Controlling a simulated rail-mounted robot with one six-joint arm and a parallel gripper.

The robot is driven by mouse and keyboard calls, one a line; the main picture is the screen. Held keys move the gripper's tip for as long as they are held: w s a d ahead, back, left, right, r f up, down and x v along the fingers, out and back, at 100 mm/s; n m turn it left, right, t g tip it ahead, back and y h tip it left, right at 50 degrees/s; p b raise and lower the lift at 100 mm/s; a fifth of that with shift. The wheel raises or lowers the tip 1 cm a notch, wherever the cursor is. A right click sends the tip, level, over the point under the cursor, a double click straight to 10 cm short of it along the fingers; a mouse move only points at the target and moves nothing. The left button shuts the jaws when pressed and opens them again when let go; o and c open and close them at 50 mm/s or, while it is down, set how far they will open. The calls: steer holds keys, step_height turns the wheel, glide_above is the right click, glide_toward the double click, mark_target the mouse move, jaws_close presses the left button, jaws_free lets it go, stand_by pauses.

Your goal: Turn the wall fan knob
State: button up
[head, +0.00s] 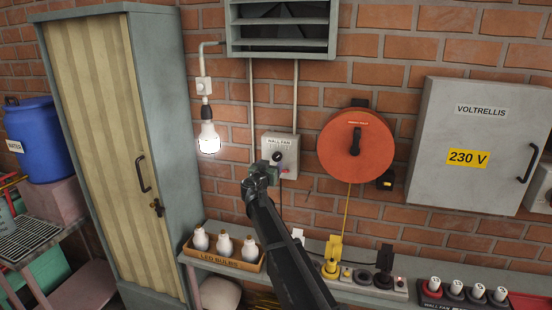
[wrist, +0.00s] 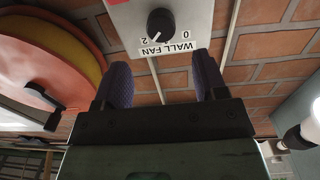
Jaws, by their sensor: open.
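The wall fan control box (head: 283,146) is a grey box on the brick wall, labelled WALL FAN. Its black knob (wrist: 161,22) shows in the wrist view at the top centre, upside down, with a white mark pointing close to the printed 2. In the head view the knob (head: 277,156) is on the box's face just beyond my gripper (head: 266,170). In the wrist view my gripper (wrist: 163,70) has two blue-padded fingers spread apart, with nothing between them. The fingertips are below the knob in that picture; I see no contact.
A red round reel (head: 355,160) hangs right of the box, and a lit bulb (head: 208,143) hangs left. A vent (head: 281,27) is above. Below, a shelf holds a tray of LED bulbs (head: 233,262) and a power strip (head: 370,291). A grey 230 V cabinet (head: 430,130) is further right.

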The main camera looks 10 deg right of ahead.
mark_target(276, 158)
steer(key=x, duration=0.8)
steer(key=shift+w, duration=0.3)
steer(key=shift+c, duration=0.4)
steer(key=c, duration=0.8)
steer(key=shift+c, duration=0.2)
